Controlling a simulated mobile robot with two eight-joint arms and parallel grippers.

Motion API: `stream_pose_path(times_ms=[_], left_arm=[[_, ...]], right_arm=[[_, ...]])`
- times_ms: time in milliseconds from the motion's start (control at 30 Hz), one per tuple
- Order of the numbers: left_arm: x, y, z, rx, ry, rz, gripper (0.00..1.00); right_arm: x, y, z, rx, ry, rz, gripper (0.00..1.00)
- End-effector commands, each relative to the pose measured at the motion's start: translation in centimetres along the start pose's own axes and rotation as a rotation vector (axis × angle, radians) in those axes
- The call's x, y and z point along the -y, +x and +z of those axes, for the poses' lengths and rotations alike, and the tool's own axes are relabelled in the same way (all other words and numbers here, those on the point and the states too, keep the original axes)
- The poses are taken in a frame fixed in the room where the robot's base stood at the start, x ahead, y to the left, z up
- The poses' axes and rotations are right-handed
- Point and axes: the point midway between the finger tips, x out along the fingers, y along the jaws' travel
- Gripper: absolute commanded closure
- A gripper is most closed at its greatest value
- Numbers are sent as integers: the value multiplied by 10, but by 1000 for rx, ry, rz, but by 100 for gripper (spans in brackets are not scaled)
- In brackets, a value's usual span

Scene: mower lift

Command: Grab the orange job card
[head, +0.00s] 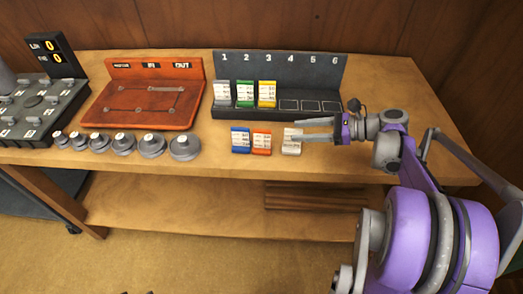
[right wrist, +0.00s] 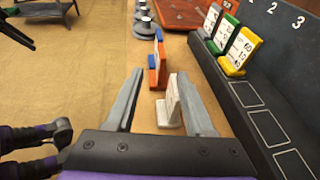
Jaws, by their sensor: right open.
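The orange job card (head: 262,141) stands on the wooden bench in front of the dark rack, between a blue card (head: 240,139) and a white card (head: 291,142). My right gripper (head: 298,130) is open at the white card, to the right of the orange one. In the right wrist view the white card (right wrist: 172,102) stands between the open fingers, close to the right-hand finger. The orange card (right wrist: 153,76) is seen beyond it, near the fingertips, with the blue card behind. Small dark tips at the head view's bottom edge may be my left gripper; its state is unclear.
The numbered rack (head: 280,70) holds white, green and yellow cards in slots 1 to 3; slots 4 to 6 are empty. An orange-red board (head: 155,95) and several grey round weights (head: 185,147) lie to the left. The bench front is clear.

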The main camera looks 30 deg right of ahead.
Motion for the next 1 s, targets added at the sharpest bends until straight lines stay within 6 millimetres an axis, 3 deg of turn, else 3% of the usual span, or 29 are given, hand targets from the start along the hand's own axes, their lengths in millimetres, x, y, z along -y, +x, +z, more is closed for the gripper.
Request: stream_pose_path(times_ms=[67, 300, 567, 800, 1000], left_arm=[[0, 1, 1, 0, 0, 0, 50], [0, 2, 1, 1, 0, 0, 50], [0, 3, 2, 1, 0, 0, 50], [0, 4, 2, 2, 0, 0, 50], [0, 4, 2, 2, 0, 0, 50]], right_arm=[[3, 3, 0, 16, 16, -2, 46], [3, 40, 2, 18, 17, 0, 46], [3, 62, 3, 17, 16, -1, 46], [3, 97, 4, 17, 17, -1, 46], [3, 104, 4, 16, 17, -4, 46]])
